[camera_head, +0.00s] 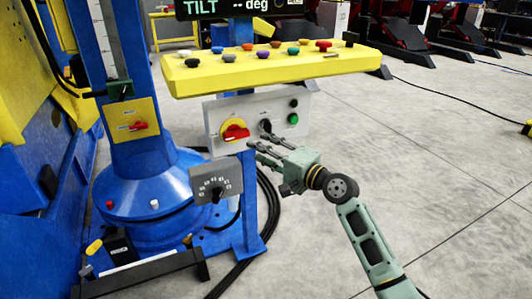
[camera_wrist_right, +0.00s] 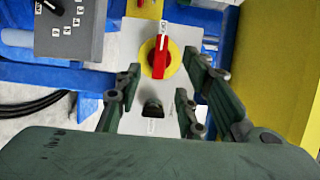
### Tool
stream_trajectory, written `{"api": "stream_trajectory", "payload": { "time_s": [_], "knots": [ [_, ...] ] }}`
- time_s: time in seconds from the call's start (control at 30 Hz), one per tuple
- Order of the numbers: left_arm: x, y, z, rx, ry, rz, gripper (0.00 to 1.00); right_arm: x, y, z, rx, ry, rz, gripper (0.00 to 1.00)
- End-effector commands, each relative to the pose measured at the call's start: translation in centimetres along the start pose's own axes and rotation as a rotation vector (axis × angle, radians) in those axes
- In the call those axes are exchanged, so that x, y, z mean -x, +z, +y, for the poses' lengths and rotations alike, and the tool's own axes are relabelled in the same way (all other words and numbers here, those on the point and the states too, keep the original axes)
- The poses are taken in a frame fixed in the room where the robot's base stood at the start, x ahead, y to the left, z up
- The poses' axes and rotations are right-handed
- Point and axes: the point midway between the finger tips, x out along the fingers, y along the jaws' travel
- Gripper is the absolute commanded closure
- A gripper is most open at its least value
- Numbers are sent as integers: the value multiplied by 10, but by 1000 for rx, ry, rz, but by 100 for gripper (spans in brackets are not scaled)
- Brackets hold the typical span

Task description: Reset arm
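My right gripper (camera_head: 264,146) is in front of the grey control panel (camera_head: 213,118), its fingers pointing at the panel. In the right wrist view the gripper (camera_wrist_right: 160,95) has its fingers spread apart with nothing between them. A black selector knob (camera_head: 265,127) sits close to the fingertips; it also shows between the fingers in the wrist view (camera_wrist_right: 152,109). I cannot tell whether any finger touches it. A red rotary switch on a yellow disc (camera_head: 235,131) is left of the knob. My left gripper is not in view.
A yellow console (camera_head: 270,68) with several coloured buttons overhangs the panel. A tilt display (camera_head: 240,8) stands above. A grey dial box (camera_head: 216,182) hangs lower left, near the blue column (camera_head: 145,165). A green button (camera_head: 293,118) is right of the knob.

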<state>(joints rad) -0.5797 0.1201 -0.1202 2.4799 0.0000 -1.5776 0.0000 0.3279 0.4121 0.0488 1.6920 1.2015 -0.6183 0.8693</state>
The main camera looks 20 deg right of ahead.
Motion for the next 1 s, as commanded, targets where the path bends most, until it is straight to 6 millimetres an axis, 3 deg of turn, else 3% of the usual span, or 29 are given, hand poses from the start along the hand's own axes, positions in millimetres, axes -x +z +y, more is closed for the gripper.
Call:
{"api": "stream_trajectory", "payload": {
  "time_s": [0.17,0.67,0.77,0.83,1.0],
  "knots": [
    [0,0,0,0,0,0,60,10,1,0,-1,0,-1,64],
    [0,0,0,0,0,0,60,11,4,4,9,10,-6,64],
    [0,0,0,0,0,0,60,15,21,25,67,62,-30,64],
    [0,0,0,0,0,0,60,23,44,53,149,131,-67,64],
    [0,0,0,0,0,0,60,69,118,145,448,372,-208,64]
  ]
}}
